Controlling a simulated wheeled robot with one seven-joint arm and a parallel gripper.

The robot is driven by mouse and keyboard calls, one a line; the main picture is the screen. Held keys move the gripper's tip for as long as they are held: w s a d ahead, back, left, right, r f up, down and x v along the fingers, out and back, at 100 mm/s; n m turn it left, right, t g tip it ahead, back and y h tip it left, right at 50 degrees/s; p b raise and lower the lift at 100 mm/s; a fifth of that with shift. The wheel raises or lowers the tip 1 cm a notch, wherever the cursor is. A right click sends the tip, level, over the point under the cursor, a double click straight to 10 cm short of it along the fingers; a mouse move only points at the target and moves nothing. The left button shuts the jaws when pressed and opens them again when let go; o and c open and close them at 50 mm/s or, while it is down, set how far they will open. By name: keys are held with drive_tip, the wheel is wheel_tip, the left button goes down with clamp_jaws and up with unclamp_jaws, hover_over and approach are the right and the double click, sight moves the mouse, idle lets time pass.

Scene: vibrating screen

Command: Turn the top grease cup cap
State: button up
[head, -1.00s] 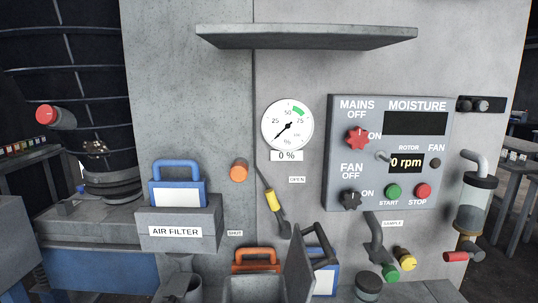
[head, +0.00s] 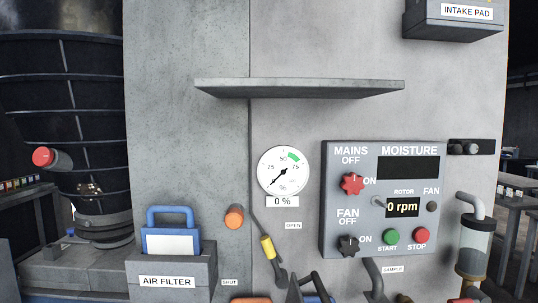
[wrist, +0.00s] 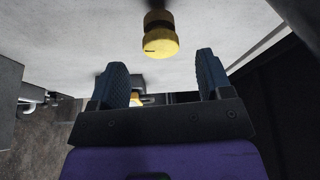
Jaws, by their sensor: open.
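A yellow cap (wrist: 160,44) on a dark stem stands out from the pale wall at the top middle of the wrist view. Its face carries a short dark mark. My gripper (wrist: 161,62) is open, with its two blue fingers apart and nothing held. The cap lies just past the fingertips, roughly centred between them and apart from both. A second, smaller yellow thing (wrist: 135,99) shows low between the fingers, partly hidden by the left one. I cannot tell which cap is the top one. My gripper does not show in the head view.
A control panel (head: 330,235) with knobs and buttons is on the wall in the head view. A shelf (head: 305,88) juts out above the round gauge (head: 283,172). The air filter box (head: 170,268) stands at lower left. A dark surface (wrist: 265,110) lies right of my fingers.

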wheel_tip(320, 180, down, 2)
drive_tip(key=s+d+m+t+y, duration=0.1)
drive_tip(key=m+t+y, duration=0.2)
drive_tip(key=m, duration=0.6)
drive_tip(key=s+d+f+m+t+y, duration=0.1)
drive_tip(key=s+m+t+y, duration=0.15)
drive_tip(key=m, duration=0.65)
drive_tip(key=shift+g, duration=0.25)
drive_tip(key=x, duration=1.1)
drive_tip(key=shift+r, duration=0.1)
drive_tip(key=shift+c, duration=0.4)
